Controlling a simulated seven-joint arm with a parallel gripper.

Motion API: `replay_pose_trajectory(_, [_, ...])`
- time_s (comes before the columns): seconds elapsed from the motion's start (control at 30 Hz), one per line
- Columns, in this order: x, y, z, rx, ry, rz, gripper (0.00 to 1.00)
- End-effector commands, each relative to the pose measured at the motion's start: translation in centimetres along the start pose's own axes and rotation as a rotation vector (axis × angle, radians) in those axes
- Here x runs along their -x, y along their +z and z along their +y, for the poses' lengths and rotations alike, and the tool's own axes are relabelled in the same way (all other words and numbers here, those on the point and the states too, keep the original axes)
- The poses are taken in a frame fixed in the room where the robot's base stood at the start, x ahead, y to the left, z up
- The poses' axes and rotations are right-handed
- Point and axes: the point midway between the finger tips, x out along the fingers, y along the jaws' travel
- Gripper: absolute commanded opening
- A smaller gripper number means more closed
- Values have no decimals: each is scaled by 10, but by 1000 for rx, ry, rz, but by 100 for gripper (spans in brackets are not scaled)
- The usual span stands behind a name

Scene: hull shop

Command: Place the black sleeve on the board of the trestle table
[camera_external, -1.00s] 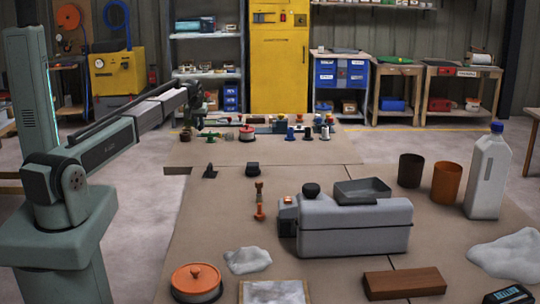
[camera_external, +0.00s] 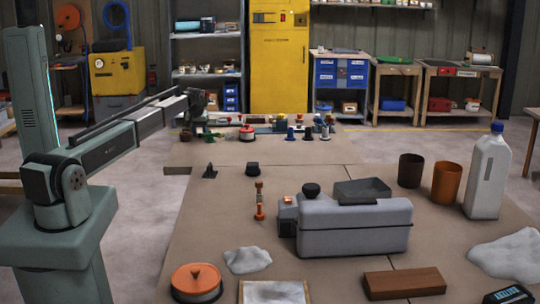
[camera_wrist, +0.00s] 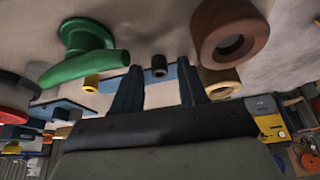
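In the wrist view, a small black ring-shaped piece (camera_wrist: 159,66), which looks like the black sleeve, shows just beyond my fingertips and between them. I cannot pick it out surely in the external view. My gripper (camera_wrist: 159,78) has its two dark blue fingers spread, with a clear gap and nothing seen held. In the external view my gripper (camera_external: 196,112) is over the far left end of the tan table board (camera_external: 220,218); its fingers are too small to read there. I cannot tell how far the sleeve is from the fingers.
Beside the fingers in the wrist view are a green fitting (camera_wrist: 85,45) and a brown ring (camera_wrist: 230,40). Several small fittings crowd the far table end. A grey machine (camera_external: 355,228), orange cup (camera_external: 447,182) and white bottle (camera_external: 487,178) stand nearer. The board's left middle is mostly clear.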

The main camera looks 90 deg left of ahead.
Motion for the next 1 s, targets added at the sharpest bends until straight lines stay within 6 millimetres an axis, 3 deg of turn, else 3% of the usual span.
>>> replay_pose_trajectory(0.37, [7,-1,0,0,0,0,43])
replay_pose_trajectory(1.0, [110,-1,0,0,0,2,43])
